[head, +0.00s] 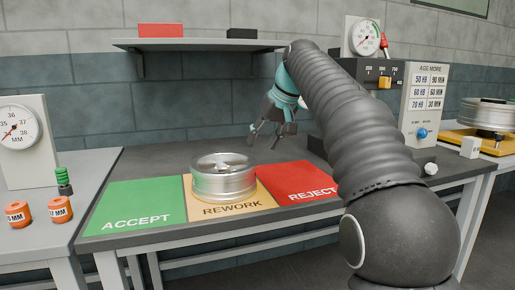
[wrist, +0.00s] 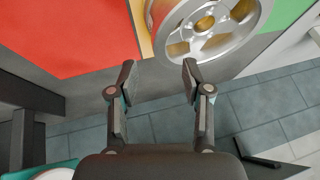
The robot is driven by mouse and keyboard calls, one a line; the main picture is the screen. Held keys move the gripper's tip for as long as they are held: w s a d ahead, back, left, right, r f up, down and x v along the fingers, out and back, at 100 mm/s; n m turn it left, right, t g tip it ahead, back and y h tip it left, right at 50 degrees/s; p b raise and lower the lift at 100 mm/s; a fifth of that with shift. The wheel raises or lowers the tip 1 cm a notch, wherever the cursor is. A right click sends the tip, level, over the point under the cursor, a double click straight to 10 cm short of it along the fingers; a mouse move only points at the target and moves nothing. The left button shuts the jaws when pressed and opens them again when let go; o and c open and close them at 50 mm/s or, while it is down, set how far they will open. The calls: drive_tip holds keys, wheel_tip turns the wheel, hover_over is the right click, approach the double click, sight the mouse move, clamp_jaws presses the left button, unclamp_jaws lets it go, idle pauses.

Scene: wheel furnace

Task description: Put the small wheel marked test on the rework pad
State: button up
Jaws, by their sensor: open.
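A small silver spoked wheel (head: 223,178) lies flat on the orange rework pad (head: 262,200), between the green and red pads. No test mark is readable on it. The wheel also shows at the top of the wrist view (wrist: 208,28), with a strip of the rework pad beside it. My gripper (head: 272,136) is above the back of the table, behind and to the right of the wheel. In the wrist view my gripper (wrist: 158,75) has its two fingers spread with nothing between them, apart from the wheel.
The green accept pad (head: 135,204) and red reject pad (head: 298,182) flank the rework pad and are empty. A gauge (head: 22,135) and orange rings (head: 60,209) stand at left. Another wheel (head: 488,114) sits on a yellow stand at right. A shelf (head: 195,44) hangs on the wall.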

drive_tip(key=p+v, duration=0.1)
drive_tip(key=v, duration=0.4)
drive_tip(key=shift+s+d+r, duration=0.1)
drive_tip(key=shift+r, duration=0.2)
drive_tip(key=s+d+f+m+h, duration=0.1)
drive_tip(key=s+d+f, duration=0.25)
drive_tip(key=s, duration=0.45)
drive_tip(key=s+d+f+m+h, duration=0.1)
drive_tip(key=s+d+f, duration=0.1)
drive_tip(key=s+f, duration=0.45)
drive_tip(key=s+d+f+h, duration=0.1)
drive_tip(key=s+d+f, duration=0.1)
drive_tip(key=s+f, duration=0.7)
drive_tip(key=s+d+f+h, duration=0.1)
drive_tip(key=s+d+f, duration=0.1)
drive_tip(key=s+f, duration=0.8)
drive_tip(key=shift+s+m+t, duration=0.2)
drive_tip(key=shift+m+t, duration=0.1)
drive_tip(key=shift+t, duration=0.1)
